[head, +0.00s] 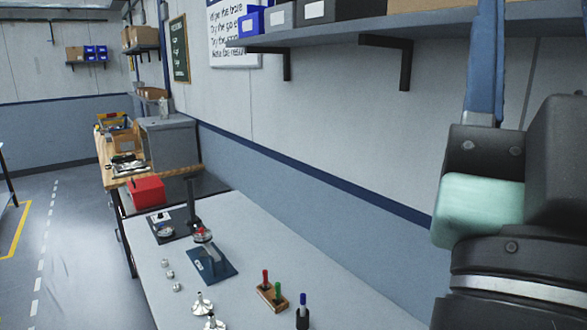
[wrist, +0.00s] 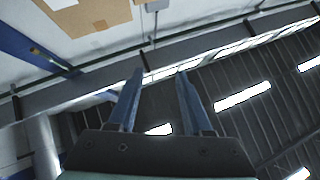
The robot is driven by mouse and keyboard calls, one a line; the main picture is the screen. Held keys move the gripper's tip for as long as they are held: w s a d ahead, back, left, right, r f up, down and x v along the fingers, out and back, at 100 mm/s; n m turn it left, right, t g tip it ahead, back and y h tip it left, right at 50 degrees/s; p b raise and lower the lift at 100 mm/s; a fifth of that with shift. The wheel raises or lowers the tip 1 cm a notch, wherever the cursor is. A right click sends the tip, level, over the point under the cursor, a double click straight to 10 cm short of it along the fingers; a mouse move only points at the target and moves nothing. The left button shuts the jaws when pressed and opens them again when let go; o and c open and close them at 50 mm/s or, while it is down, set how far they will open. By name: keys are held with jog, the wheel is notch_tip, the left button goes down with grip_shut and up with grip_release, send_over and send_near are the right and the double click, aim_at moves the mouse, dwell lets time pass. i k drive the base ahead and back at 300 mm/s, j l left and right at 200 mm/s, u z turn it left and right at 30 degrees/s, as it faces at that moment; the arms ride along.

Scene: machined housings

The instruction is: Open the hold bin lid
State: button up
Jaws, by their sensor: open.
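A red box (head: 147,191), the only thing I see that could be the hold bin, stands on the far left part of the grey workbench in the head view. Its top looks closed, but it is too small to make out a lid edge or handle. My gripper (head: 486,60) is raised at the right edge of the head view, far from the red box, with its blue fingers pointing up. In the wrist view my gripper (wrist: 160,74) has its two fingers apart with nothing between them. The red box is not in the wrist view.
A blue fixture (head: 212,265), a dark stand (head: 193,203), small metal parts (head: 203,303) and a wooden rack (head: 272,297) with coloured handles sit on the bench (head: 290,260). A wall shelf (head: 330,35) with bins overhangs it. The floor (head: 75,260) at left is clear.

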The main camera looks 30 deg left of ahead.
aim_at(152, 182)
jog(key=i+j+u, duration=0.2)
jog(key=j+u, duration=0.2)
jog(key=i+j+u, duration=0.2)
jog(key=u, duration=0.2)
jog(key=i+j+u, duration=0.45)
jog(key=u, duration=0.3)
jog(key=i+j, duration=0.15)
jog(key=i, duration=0.45)
jog(key=i+j+u, duration=0.1)
jog(key=i, duration=0.45)
